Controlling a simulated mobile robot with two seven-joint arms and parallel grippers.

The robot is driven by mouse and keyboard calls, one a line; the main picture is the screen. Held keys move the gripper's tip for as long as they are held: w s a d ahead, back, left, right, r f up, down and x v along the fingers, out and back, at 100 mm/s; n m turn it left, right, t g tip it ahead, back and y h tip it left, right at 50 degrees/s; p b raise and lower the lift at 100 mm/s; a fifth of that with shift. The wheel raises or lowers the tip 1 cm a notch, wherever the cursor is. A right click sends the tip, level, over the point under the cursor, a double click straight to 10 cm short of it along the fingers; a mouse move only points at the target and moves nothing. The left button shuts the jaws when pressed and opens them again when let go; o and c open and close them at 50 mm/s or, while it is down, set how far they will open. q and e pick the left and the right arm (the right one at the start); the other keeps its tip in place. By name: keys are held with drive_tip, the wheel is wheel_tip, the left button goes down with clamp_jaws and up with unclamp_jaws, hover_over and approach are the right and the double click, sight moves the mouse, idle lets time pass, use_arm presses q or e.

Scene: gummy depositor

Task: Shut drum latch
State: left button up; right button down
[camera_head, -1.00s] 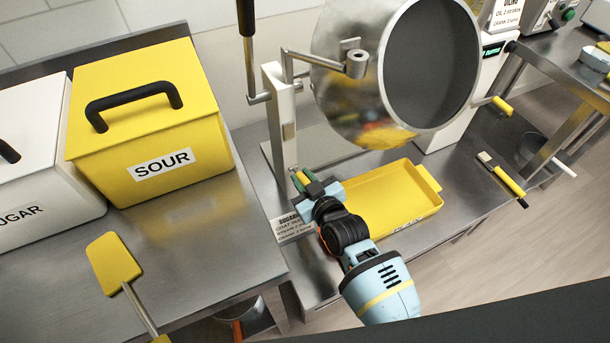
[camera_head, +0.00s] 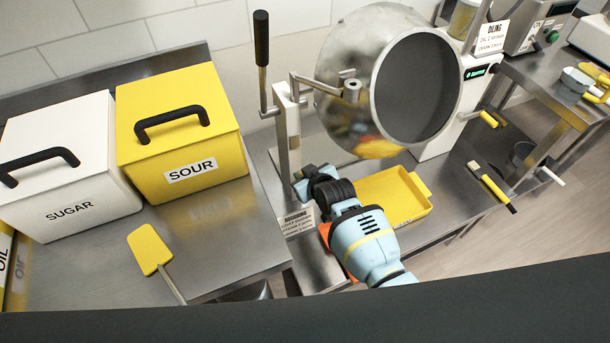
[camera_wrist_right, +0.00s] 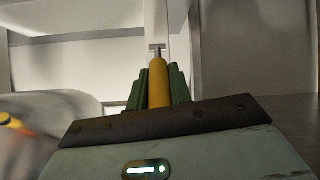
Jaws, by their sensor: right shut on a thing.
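The steel drum (camera_head: 350,75) with a dark round opening hangs tilted above the bench, beside an upright post (camera_head: 289,135). My right gripper (camera_head: 303,178) is at the lower part of this post, mostly hidden by my own wrist in the head view. In the right wrist view its green fingers (camera_wrist_right: 158,90) are shut on a yellow handle (camera_wrist_right: 158,82), which I take to be the drum latch. A small metal crosspiece shows at the handle's far end, against the pale post. Whether the latch is engaged cannot be told. My left gripper is not in view.
A yellow tray (camera_head: 417,207) lies under the drum, close to my right forearm. A long black-handled lever (camera_head: 261,45) rises left of the post. The yellow SOUR bin (camera_head: 180,130), white SUGAR bin (camera_head: 65,165) and a yellow spatula (camera_head: 150,249) are on the left table.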

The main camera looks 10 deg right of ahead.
idle(0.3)
drive_tip(key=c, duration=1.3)
unclamp_jaws()
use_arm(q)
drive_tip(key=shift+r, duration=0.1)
use_arm(e)
drive_tip(key=shift+r, duration=0.1)
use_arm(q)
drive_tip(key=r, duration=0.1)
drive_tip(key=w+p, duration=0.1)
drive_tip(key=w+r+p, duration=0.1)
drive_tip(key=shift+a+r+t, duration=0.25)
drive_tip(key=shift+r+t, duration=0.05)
use_arm(e)
drive_tip(key=v, duration=0.7)
drive_tip(key=shift+s+d+r, duration=0.15)
drive_tip(key=shift+s+r, duration=0.05)
drive_tip(key=shift+s, duration=0.1)
